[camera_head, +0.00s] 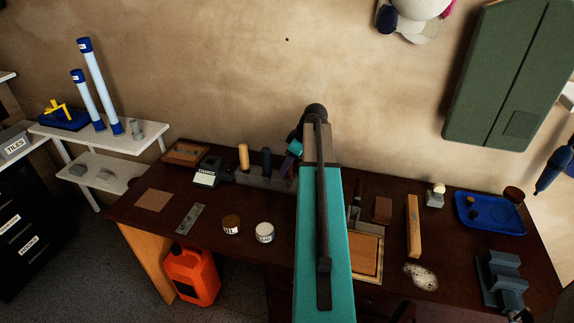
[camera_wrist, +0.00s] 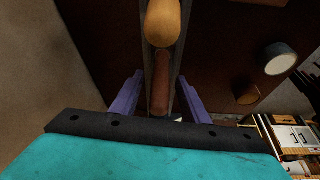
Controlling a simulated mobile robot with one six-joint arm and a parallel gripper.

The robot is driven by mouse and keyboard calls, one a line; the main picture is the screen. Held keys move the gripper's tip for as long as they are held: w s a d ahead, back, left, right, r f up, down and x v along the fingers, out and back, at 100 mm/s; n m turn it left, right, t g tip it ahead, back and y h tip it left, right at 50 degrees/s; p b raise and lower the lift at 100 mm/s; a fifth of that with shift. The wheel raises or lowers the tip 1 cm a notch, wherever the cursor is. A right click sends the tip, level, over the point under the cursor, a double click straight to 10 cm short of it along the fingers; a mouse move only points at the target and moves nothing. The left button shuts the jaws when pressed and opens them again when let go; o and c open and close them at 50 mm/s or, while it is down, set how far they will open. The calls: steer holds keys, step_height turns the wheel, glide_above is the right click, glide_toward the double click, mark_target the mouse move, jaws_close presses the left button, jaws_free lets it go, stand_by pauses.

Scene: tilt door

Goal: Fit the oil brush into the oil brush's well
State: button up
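My gripper (camera_head: 295,147) is at the back of the bench, by the right end of a grey rack (camera_head: 250,179). In the wrist view its two purple fingers (camera_wrist: 160,98) stand apart. A reddish-brown handle (camera_wrist: 161,85) lies in line between them with a gap on each side. A tan wooden handle (camera_wrist: 163,22) is beyond it in the rack. In the head view the tan handle (camera_head: 243,157) and a dark handle (camera_head: 266,160) stand upright in the rack. I cannot tell which tool is the oil brush or which slot is its well.
A brown-lidded jar (camera_head: 231,223) and a white-lidded jar (camera_head: 264,231) stand in front of the rack. A charger (camera_head: 206,174) is left of it. A wooden tray (camera_head: 367,255), a blue tray (camera_head: 490,212) and a vise (camera_head: 500,272) are to the right. My arm hides the bench's middle.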

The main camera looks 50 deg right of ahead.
steer(key=shift+r, duration=0.15)
steer(key=b+v, duration=0.3)
steer(key=v, duration=1)
steer(key=shift+s+r, duration=0.2)
steer(key=shift+r, duration=0.05)
stand_by(1.0)
